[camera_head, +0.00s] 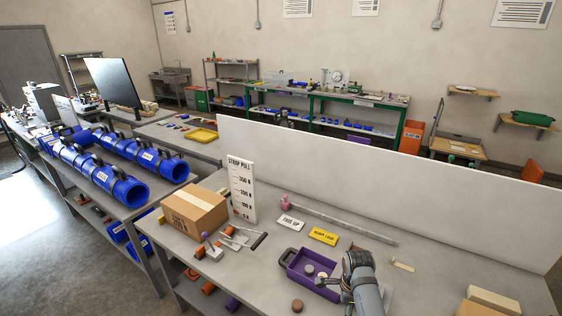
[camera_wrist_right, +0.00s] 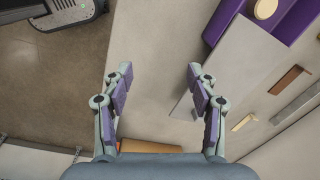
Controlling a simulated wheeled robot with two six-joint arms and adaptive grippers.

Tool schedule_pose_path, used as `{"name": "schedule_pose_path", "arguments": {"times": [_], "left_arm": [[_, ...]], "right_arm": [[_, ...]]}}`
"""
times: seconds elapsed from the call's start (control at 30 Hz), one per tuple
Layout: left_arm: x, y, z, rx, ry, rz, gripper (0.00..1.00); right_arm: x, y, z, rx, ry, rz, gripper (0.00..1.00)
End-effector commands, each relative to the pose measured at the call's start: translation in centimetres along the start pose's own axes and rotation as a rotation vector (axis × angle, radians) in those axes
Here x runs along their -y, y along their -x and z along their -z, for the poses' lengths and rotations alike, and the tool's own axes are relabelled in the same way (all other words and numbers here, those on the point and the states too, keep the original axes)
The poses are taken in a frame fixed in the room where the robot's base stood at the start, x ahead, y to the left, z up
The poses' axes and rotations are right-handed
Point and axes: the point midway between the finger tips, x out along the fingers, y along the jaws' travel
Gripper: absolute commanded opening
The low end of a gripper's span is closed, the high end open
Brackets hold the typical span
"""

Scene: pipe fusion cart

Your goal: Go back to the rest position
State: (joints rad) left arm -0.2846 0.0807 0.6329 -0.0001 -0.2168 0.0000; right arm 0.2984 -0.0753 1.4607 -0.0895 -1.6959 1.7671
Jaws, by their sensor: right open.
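My right arm comes in from the bottom of the head view, with its right gripper (camera_head: 338,286) beside and partly over the right end of a purple bin (camera_head: 286,261). In the right wrist view, the right gripper (camera_wrist_right: 158,78) is open, with its purple-padded fingers well apart and nothing between them. The grey tabletop and floor show below the fingers. The purple bin (camera_wrist_right: 227,14) is at the top right of that view, apart from the fingers, with a tan disc (camera_wrist_right: 265,8) in it. My left gripper is in neither view.
A brown disc (camera_head: 297,305) lies in front of the bin. A white panel (camera_head: 400,180) stands behind; tan blocks (camera_head: 493,299) are at right.

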Motion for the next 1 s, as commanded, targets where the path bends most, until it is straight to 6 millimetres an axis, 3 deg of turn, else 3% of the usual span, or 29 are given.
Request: {"name": "schedule_pose_path", "arguments": {"times": [0.17,0.43,0.7,0.83,1.0], "left_arm": [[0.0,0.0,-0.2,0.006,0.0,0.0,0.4],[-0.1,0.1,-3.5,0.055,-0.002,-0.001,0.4],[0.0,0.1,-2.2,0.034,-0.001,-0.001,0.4],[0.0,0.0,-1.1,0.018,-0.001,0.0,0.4],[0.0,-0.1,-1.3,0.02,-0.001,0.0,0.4]], "right_arm": [[-3.4,-0.6,2.6,-0.016,0.29,0.043,0.59],[-10.2,1.0,6.6,-0.092,0.921,0.117,0.59],[-15.3,4.3,8.2,-0.174,1.426,0.155,0.59],[-17.1,6.0,8.5,-0.211,1.623,0.166,0.59],[-19.2,7.7,8.6,-0.254,1.847,0.174,0.59]]}}
